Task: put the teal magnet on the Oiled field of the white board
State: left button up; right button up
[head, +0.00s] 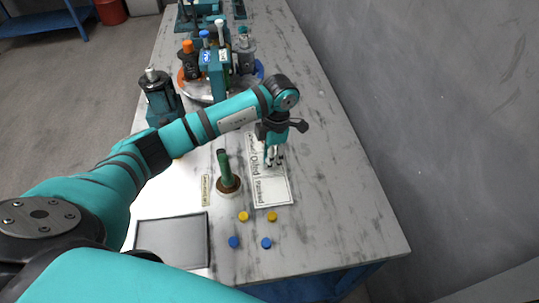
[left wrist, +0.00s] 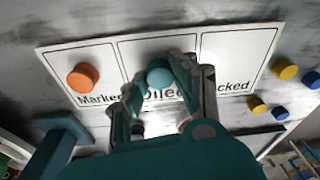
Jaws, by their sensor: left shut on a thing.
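The white board (head: 273,193) lies flat on the table, with fields lettered Marked, Oiled and one ending in "cked" in the left wrist view (left wrist: 228,56). My left gripper (head: 274,161) is over the middle Oiled field, pointing down. In the left wrist view its fingers (left wrist: 160,83) are shut on the round teal magnet (left wrist: 160,74). I cannot tell whether the magnet touches the board. The fingers cover part of the lettering. An orange magnet (left wrist: 83,76) sits on the Marked field. My right gripper is not in view.
Two yellow magnets (head: 244,216) (head: 272,216) and two blue ones (head: 234,242) (head: 266,243) lie near the board. A potted cactus (head: 225,172) stands left of it, a grey tray (head: 172,241) nearer. Motor parts (head: 216,70) stand farther back. The table's right side is clear.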

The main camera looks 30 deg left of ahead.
pick_arm(q)
jog(key=o, duration=0.8)
jog(key=shift+o, duration=0.2)
notch_tip(320, 180, up, 12)
jog(key=w+b, duration=0.1)
jog(key=shift+d, duration=0.45)
